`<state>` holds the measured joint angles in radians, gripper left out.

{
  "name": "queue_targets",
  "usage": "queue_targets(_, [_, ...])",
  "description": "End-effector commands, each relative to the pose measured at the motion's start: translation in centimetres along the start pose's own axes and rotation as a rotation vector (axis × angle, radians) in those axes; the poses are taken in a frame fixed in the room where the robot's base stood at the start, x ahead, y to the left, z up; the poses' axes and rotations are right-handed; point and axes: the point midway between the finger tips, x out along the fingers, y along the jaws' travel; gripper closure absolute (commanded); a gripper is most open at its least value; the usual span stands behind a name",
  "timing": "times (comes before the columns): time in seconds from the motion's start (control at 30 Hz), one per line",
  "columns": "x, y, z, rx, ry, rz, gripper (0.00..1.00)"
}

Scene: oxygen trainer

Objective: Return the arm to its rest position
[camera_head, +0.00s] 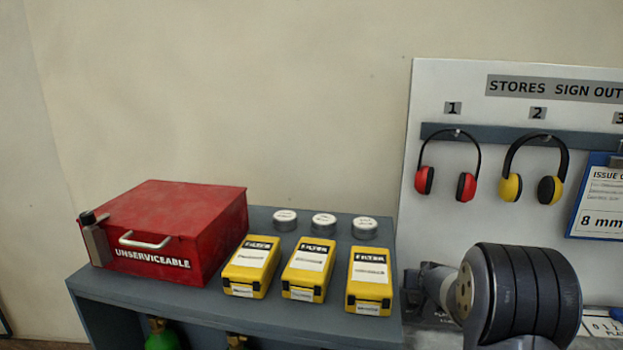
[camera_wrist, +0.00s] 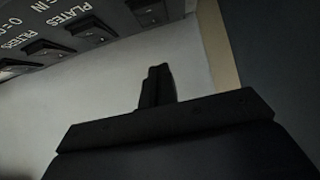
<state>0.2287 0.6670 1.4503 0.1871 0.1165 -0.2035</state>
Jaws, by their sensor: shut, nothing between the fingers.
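My gripper (camera_wrist: 157,86) shows in the wrist view as a dark shape with its fingers together and nothing between them. It points toward a pale, bare surface and touches nothing that I can see. In the head view a grey, ribbed part of my arm stands at the lower right, in front of the sign-out board. The gripper itself cannot be made out in the head view.
A grey bench (camera_head: 190,302) carries a red UNSERVICEABLE box (camera_head: 165,228), yellow filter boxes (camera_head: 307,268) and white-topped tins (camera_head: 323,224). The sign-out board (camera_head: 440,100) holds red ear defenders (camera_head: 466,187) and yellow ones (camera_head: 510,187). A dark labelled panel (camera_wrist: 75,30) shows in the wrist view.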

Motion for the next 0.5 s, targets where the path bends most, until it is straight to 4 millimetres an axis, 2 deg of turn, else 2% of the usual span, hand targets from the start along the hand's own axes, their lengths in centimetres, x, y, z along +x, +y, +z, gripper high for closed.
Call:
queue_targets(0.2, [-2.1,-0.1,0.2,0.001,-0.001,-0.001,1.00])
queue_targets(0.5, [-2.9,0.0,0.1,0.000,-0.002,-0.001,1.00])
